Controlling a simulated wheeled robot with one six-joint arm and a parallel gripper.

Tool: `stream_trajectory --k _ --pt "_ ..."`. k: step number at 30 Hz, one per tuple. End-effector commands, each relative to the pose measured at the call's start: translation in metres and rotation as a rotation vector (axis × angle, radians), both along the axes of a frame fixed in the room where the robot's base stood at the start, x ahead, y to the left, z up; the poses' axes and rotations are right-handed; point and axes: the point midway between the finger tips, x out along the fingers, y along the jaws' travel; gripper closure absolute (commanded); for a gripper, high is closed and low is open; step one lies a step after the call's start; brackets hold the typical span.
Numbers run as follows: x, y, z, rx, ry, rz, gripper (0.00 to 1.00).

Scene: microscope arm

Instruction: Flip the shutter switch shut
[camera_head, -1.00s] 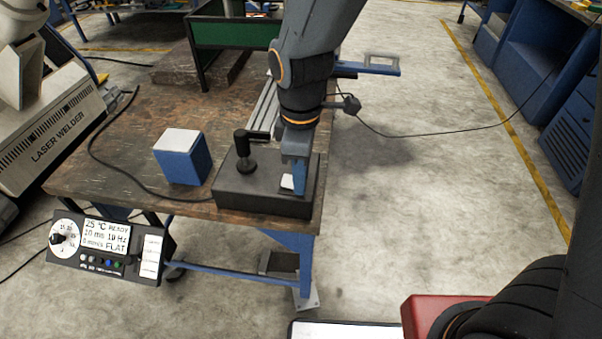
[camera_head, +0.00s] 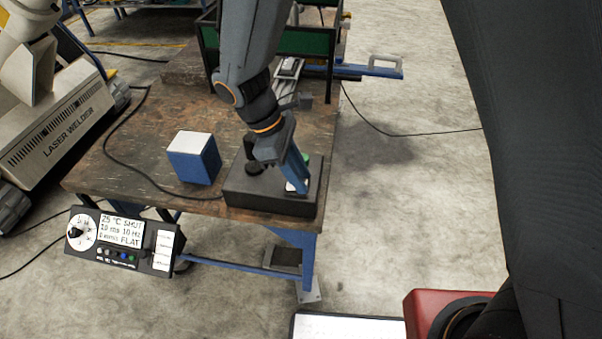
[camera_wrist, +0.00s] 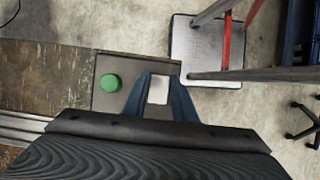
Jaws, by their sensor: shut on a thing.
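The black control box (camera_head: 265,200) sits at the front right corner of the wooden table; it also shows in the wrist view (camera_wrist: 108,67). The shutter switch, a small white piece (camera_wrist: 158,89), is on the box. My gripper (camera_head: 298,186) reaches down onto it, with one blue finger on each side, shut on it. The wrist view also shows the fingers (camera_wrist: 159,85) there. A green button (camera_wrist: 110,83) is left of the fingers in the wrist view. A dark joystick knob on the box is partly behind my gripper.
A blue block with a pale top (camera_head: 195,157) stands left of the box. A black cable (camera_head: 135,182) runs over the table (camera_head: 100,170).

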Motion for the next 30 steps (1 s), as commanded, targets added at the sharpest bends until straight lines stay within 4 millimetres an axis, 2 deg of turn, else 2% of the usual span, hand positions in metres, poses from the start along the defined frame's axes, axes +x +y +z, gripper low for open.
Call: stream_trajectory --k 4,5,8,17,20,30 --pt "0.000 0.000 0.000 0.001 0.001 0.000 0.97" --pt "0.000 0.000 0.000 0.001 0.001 0.000 0.73" --pt "0.000 0.000 0.000 0.002 0.001 0.000 0.57" --pt "0.000 0.000 0.001 0.003 0.000 0.000 0.56" --pt "0.001 0.003 0.006 0.005 -0.002 0.001 0.56" --pt "0.003 0.024 0.054 0.006 -0.003 0.002 0.56"
